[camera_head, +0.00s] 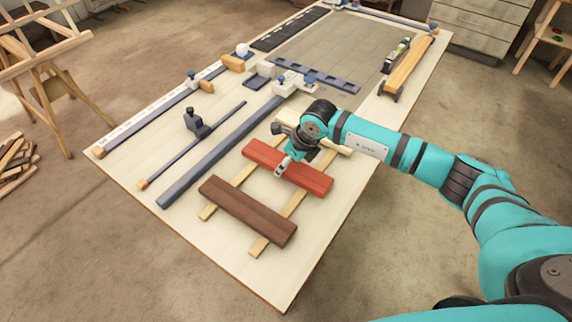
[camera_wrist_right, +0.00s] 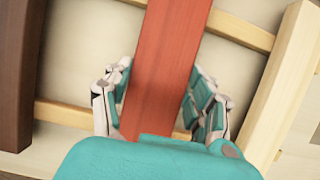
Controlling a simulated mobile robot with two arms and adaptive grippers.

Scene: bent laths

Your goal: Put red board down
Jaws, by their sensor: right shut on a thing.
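The red board (camera_head: 313,181) lies level across the line of two light wooden strips (camera_head: 288,206) on the table; it also shows in the wrist view (camera_wrist_right: 170,50). My right gripper (camera_head: 284,164) is over its middle, with one finger on each long side, shut on it; the fingers also show in the wrist view (camera_wrist_right: 160,92). I cannot tell whether the board touches the strips or hangs just above them. A dark brown board (camera_head: 247,210) lies across the same strips on the near side. My left gripper is not in view.
A pale board (camera_head: 333,146) lies beyond the red one, partly behind my right gripper. Long blue clamps (camera_head: 218,153) lie to the left. An orange-brown wooden beam (camera_head: 408,65) and a green level (camera_head: 397,52) lie at the far right. The table's near corner (camera_head: 275,285) is bare.

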